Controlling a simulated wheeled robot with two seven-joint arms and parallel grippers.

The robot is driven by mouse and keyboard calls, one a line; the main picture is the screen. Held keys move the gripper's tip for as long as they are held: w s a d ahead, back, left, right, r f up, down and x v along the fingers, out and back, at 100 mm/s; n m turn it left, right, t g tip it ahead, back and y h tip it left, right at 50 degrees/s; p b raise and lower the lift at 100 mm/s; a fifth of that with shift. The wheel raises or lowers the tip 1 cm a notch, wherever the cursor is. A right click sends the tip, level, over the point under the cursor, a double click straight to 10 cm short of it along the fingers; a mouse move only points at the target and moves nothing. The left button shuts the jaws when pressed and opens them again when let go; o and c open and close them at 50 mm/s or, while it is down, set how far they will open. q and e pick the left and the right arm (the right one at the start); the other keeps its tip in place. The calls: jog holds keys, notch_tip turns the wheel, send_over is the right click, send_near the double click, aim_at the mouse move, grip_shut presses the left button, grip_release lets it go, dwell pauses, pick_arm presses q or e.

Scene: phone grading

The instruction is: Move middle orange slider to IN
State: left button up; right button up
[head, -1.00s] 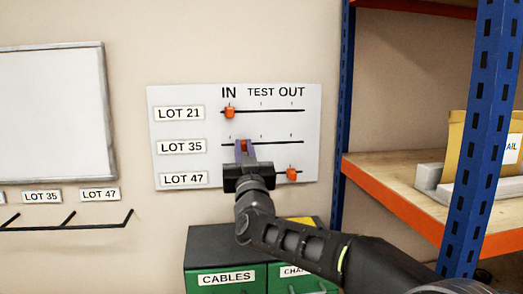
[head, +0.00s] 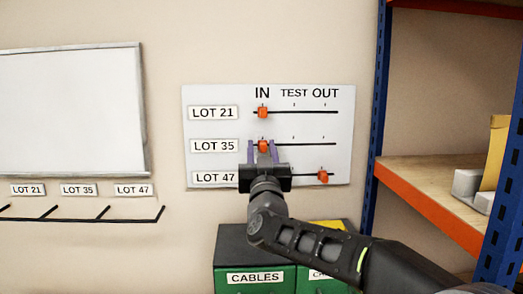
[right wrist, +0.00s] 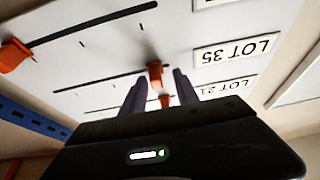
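The white slider board (head: 200,95) hangs on the wall with three tracks under IN, TEST and OUT. The middle orange slider (head: 263,146) is on the LOT 35 track under IN. The top slider (head: 263,112) is also under IN. The bottom slider (head: 323,177) is under OUT. My right gripper (head: 263,149) is open, its purple fingers on either side of the middle slider with gaps. In the right wrist view the middle slider (right wrist: 154,72) shows beyond and between the open fingers. My left gripper is not in view.
A whiteboard (head: 70,110) and a rail of hooks (head: 80,215) with lot labels are on the left wall. A shelf with a blue post (head: 376,120) and orange beam (head: 430,205) stands at right. A dark cabinet with green drawers (head: 255,280) is below the board.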

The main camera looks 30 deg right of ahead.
jog(key=shift+s+a+f+b, duration=0.2)
jog(key=shift+s+f+b, duration=0.05)
jog(key=shift+s+b, duration=0.1)
jog(key=b+v, duration=0.2)
jog(key=v, duration=0.5)
jog(key=shift+r, duration=0.15)
